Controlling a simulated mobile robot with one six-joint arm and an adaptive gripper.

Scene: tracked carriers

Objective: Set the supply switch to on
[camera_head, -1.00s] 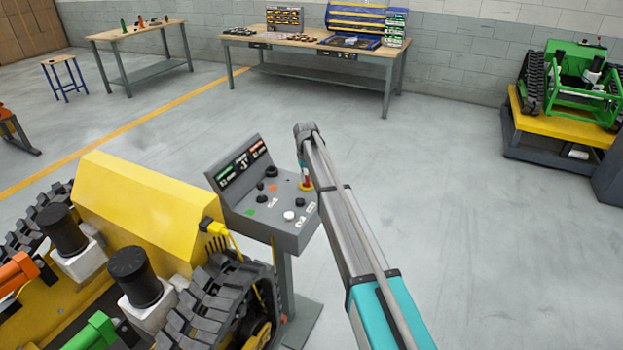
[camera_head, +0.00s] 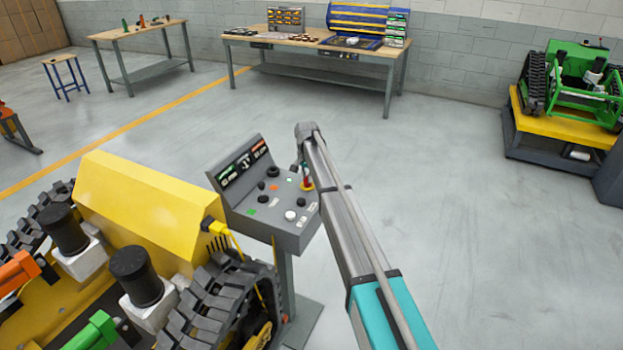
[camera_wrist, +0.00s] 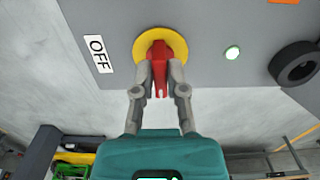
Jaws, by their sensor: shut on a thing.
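The supply switch, a red handle (camera_wrist: 158,58) on a yellow disc (camera_wrist: 142,46), is on the sloping grey control panel (camera_wrist: 205,20). In the wrist view the handle points down the picture, and an "OFF" label (camera_wrist: 97,54) is left of the disc. No "ON" label can be read there. My gripper (camera_wrist: 160,76) has its two grey fingers shut on the red handle, one on each side. In the head view the switch (camera_head: 307,185) is at the panel's right edge, partly hidden by my arm, with my gripper (camera_head: 302,176) at it.
A yellow tracked carrier (camera_head: 150,205) stands close to the panel's left. The floor right of my arm is clear. A workbench (camera_head: 300,42) is at the back.

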